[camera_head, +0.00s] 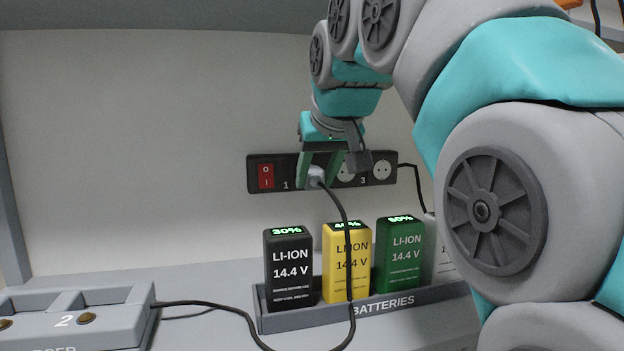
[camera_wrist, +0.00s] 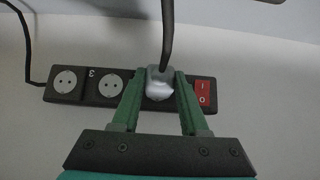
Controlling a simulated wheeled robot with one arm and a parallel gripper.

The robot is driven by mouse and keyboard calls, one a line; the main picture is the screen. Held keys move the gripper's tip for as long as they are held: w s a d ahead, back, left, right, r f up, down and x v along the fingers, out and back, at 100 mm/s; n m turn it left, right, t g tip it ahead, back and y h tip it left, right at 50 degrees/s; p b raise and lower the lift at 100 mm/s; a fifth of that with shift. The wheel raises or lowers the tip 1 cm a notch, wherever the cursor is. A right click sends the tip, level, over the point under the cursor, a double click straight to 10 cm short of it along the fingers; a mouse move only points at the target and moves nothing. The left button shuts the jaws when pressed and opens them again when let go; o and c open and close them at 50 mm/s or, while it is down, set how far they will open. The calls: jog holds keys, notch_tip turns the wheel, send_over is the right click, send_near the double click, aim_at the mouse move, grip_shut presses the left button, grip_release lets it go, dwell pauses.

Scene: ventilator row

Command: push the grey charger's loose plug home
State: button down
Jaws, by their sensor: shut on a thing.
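A light grey plug (camera_head: 316,175) with a black cable is at the left socket of the black power strip (camera_head: 391,165) on the back wall. My gripper (camera_head: 320,178) is shut on the plug, one green finger on each side. In the wrist view the plug (camera_wrist: 159,84) sits between the fingertips (camera_wrist: 160,80), over the strip (camera_wrist: 62,97) beside the red switch. I cannot tell how deep the plug sits in its socket. The cable runs down to the grey charger (camera_head: 75,310) marked 2 at the lower left.
A grey tray (camera_head: 290,322) labelled BATTERIES holds black (camera_head: 289,265), yellow (camera_head: 334,278) and green (camera_head: 398,255) batteries and a whitish one below the strip. The red switch (camera_head: 266,176) is left of the plug. The cable hangs before the yellow battery. My arm hides the right side.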

jog(key=shift+w+a, duration=0.15)
jog(key=shift+w, duration=0.25)
dwell(0.6)
jog(key=shift+c, duration=1.7)
grip_release()
